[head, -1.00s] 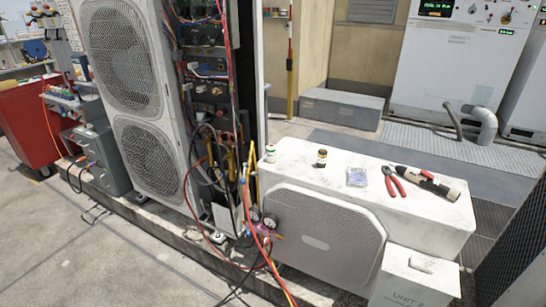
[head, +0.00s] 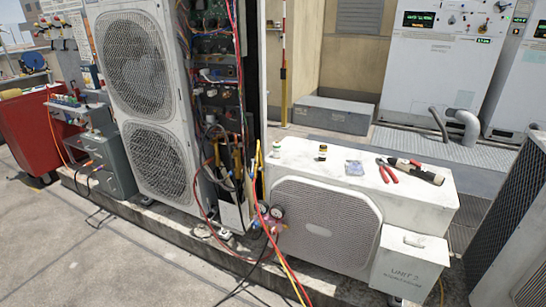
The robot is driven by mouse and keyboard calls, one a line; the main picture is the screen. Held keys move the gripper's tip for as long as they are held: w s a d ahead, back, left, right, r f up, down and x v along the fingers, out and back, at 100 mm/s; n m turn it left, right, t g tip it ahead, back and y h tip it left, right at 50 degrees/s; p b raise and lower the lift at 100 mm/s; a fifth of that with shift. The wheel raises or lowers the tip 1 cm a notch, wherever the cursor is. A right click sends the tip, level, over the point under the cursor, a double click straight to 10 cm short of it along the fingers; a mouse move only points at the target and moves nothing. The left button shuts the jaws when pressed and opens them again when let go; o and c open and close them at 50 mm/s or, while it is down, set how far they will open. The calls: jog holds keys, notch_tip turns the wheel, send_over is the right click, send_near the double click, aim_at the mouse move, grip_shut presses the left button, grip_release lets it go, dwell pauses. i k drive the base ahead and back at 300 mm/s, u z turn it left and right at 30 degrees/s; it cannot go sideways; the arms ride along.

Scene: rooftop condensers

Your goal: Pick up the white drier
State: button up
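I cannot pick out the white drier for certain. A small white container with a greenish part (head: 276,150) stands upright at the left end of the low white condenser's top (head: 300,158). My gripper is not in view.
On the condenser top are a dark bottle with a yellow band (head: 322,153), a clear packet (head: 354,168), red-handled pliers (head: 387,172) and a black-and-cream tool (head: 420,172). Gauges with hoses (head: 270,213) hang at its left. A tall open condenser (head: 150,110) stands left.

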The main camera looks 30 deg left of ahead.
aim_at(276, 146)
jog(key=u, duration=2.6)
jog(key=i, duration=2.4)
jog(key=z, duration=2.5)
